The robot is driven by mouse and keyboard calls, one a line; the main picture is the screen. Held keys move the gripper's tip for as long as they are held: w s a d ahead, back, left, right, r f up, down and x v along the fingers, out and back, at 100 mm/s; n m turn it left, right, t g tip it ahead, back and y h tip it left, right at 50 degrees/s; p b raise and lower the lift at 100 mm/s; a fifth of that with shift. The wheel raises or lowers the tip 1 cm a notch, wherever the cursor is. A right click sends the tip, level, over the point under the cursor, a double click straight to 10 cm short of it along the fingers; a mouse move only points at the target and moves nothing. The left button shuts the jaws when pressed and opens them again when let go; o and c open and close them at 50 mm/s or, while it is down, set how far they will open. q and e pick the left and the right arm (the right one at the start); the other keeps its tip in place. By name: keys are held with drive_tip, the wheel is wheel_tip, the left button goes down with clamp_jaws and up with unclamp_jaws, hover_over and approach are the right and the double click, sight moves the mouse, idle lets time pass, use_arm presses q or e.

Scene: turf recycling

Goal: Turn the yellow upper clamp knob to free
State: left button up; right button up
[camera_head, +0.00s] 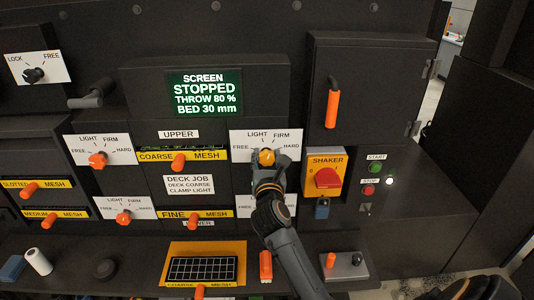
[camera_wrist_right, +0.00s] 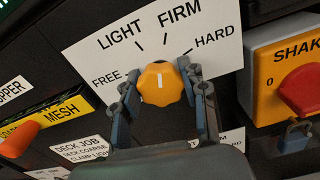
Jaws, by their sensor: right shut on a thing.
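The yellow upper clamp knob (camera_wrist_right: 159,84) sits on a white dial plate (camera_head: 286,138) marked FREE, LIGHT, FIRM and HARD. In the head view the knob (camera_head: 266,157) is at the plate's centre, right of the COARSE MESH label. Its white mark points roughly straight up in the wrist view, between the LIGHT and FIRM ticks. My right gripper (camera_head: 266,170) is shut on the knob. In the wrist view its fingers (camera_wrist_right: 160,92) stand on the knob's left and right sides.
A yellow shaker switch (camera_head: 327,160) with a red handle and blue padlock is close to the right. An orange coarse mesh handle (camera_head: 179,162) is to the left. The screen (camera_head: 205,93) reads STOPPED. My right arm covers part of the lower dial plate (camera_head: 247,207).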

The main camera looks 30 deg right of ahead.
drive_tip(key=n+p, duration=0.2)
drive_tip(key=shift+r+n, duration=0.1)
drive_tip(key=shift+n, duration=0.3)
drive_tip(key=n, duration=0.2)
drive_tip(key=shift+n, duration=0.3)
drive_tip(key=n, duration=0.6)
drive_tip(key=shift+w+a+f, duration=0.1)
drive_tip(key=shift+f, duration=0.1)
drive_tip(key=n, duration=0.7)
drive_tip(key=shift+f, duration=0.1)
drive_tip(key=o, duration=1.2)
drive_tip(key=shift+c, duration=0.2)
